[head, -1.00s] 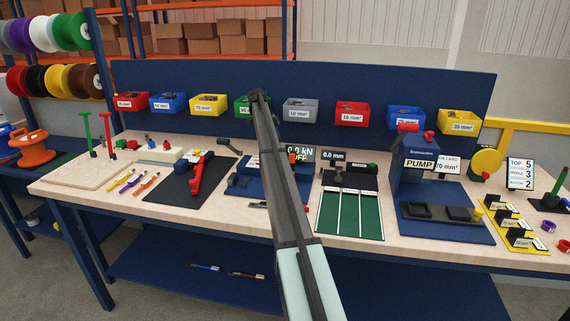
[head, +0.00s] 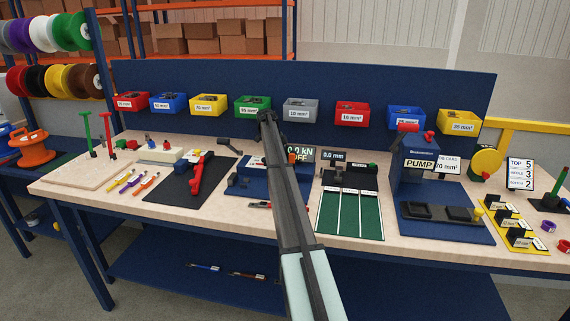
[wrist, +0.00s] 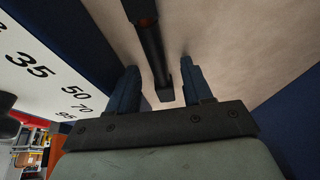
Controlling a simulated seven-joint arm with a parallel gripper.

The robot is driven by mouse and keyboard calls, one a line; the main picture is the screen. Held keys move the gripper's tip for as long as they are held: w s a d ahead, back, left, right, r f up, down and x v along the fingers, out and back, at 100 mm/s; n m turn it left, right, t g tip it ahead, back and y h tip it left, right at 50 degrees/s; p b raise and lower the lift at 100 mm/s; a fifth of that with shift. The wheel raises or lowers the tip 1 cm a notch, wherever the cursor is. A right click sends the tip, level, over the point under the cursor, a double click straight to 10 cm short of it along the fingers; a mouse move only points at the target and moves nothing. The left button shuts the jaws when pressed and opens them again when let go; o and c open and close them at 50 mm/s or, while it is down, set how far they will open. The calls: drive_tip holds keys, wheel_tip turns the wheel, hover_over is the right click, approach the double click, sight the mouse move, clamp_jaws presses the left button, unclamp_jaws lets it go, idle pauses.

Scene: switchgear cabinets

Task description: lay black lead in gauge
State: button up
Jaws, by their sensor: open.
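In the wrist view my gripper (wrist: 160,72) is open, with its two dark blue fingers apart. A black rod-like piece with a reddish-brown upper end, apparently the black lead (wrist: 152,50), runs between the fingers in the picture, over pale worktop. Whether the fingers touch it or how far below them it lies, I cannot tell. In the head view my arm hides the gripper and the spot under it. A display reading 0.0 mm (head: 334,155), apparently the gauge's, stands at the back of the bench, right of my arm, behind a dark block (head: 350,177).
A white panel (wrist: 35,60) marked 35, 50, 70 and 95 is left of the fingers. A green three-lane mat (head: 350,214) lies right of my arm, with the blue PUMP press (head: 420,150) beyond. A red-handled tool (head: 196,176) lies left. Coloured bins line the back.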

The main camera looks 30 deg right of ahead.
drive_tip(key=shift+c, duration=0.3)
clamp_jaws()
idle(0.4)
